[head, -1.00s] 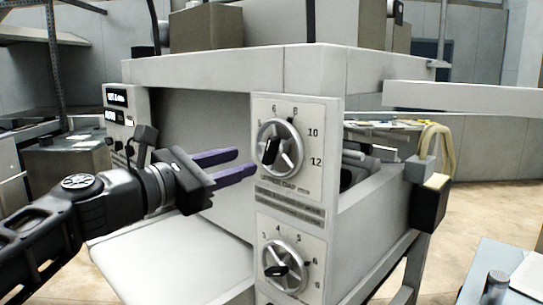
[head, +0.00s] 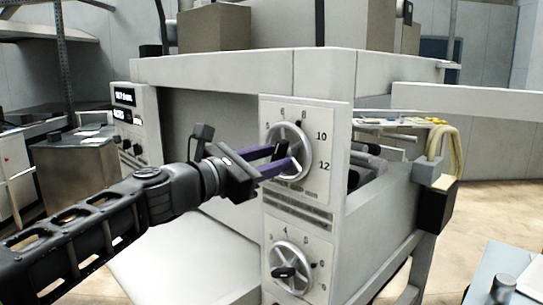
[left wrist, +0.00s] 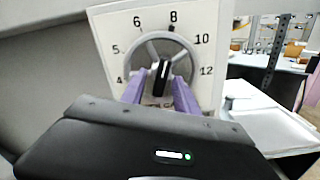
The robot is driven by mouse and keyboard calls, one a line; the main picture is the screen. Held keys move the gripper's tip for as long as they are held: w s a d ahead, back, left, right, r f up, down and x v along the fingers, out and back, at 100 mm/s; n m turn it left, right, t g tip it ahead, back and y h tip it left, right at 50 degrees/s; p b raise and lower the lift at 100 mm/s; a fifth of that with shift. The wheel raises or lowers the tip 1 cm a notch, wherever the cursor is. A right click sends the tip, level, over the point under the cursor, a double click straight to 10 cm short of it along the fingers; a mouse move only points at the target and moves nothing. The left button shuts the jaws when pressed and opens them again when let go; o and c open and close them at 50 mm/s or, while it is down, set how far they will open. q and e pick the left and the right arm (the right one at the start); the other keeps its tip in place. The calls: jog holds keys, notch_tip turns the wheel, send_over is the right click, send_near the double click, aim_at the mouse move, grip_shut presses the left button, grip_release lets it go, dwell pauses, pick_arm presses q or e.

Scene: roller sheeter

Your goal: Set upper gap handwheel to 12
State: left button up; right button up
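The upper gap handwheel (head: 303,143) is a grey spoked wheel on a white dial plate on the machine's front post. In the left wrist view the handwheel (left wrist: 190,58) has numbers around it, with 8 at the top and 12 at lower right. A dark mark sits at its rim just under the 8. Its black central grip (left wrist: 161,76) stands nearly upright. My left gripper (head: 285,158) has its purple fingers at the wheel. In the left wrist view the fingers (left wrist: 159,88) are apart, one on each side of the grip, with gaps visible. My right gripper is out of view.
A similar lower dial with a handwheel (head: 291,270) is below on the same post. A panel with small displays (head: 125,97) is at the machine's left. A black box (head: 436,208) juts out at the right.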

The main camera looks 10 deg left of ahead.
pick_arm(q)
grip_shut()
dwell(0.4)
